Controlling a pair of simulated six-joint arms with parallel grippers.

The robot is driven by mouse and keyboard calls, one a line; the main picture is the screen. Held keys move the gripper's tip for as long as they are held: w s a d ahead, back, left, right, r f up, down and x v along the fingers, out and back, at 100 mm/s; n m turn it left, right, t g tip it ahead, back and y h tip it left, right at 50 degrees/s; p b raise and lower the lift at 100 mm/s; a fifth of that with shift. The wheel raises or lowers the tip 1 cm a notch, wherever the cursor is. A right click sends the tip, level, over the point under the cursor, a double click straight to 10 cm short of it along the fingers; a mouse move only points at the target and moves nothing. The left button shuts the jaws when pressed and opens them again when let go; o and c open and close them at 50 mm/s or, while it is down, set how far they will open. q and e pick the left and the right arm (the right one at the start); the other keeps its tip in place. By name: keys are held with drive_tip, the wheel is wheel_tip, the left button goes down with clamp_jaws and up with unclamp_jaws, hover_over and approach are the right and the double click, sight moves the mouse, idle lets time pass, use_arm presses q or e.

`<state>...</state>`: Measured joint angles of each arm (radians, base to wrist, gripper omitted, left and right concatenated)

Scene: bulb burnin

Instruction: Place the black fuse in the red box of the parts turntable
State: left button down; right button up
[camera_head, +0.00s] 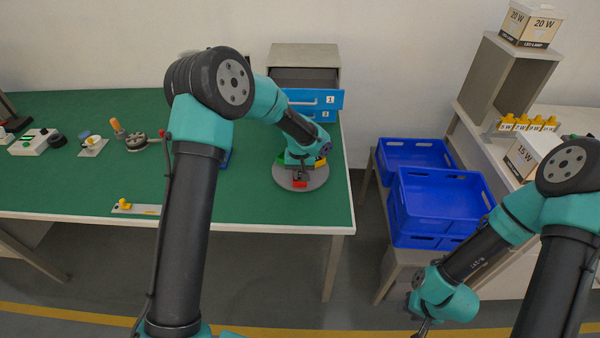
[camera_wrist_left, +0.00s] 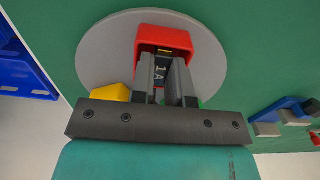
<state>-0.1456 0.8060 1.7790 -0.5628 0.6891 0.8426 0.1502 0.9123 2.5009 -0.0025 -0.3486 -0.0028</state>
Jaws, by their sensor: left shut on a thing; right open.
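The parts turntable (camera_head: 312,182) is a grey disc near the right end of the green table; it also shows in the left wrist view (camera_wrist_left: 100,55). Its red box (camera_head: 300,184) faces the front edge and fills the upper middle of the left wrist view (camera_wrist_left: 178,36). My left gripper (camera_wrist_left: 166,62) is shut on the black fuse (camera_wrist_left: 163,72), marked 1 A, with its fingertips at the red box's opening. Whether the fuse touches the box floor is hidden. The yellow box (camera_wrist_left: 112,92) is partly covered by the gripper. My right gripper (camera_head: 421,330) is low at the bottom edge, away from the table.
A drawer cabinet with a blue drawer front (camera_head: 315,99) stands behind the turntable. Blue crates (camera_head: 440,200) stand right of the table. A white shelf with lamp boxes (camera_head: 530,25) is at the far right. Small parts lie along the table's left side.

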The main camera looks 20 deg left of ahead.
use_arm(q)
drive_tip(key=shift+f, duration=0.6)
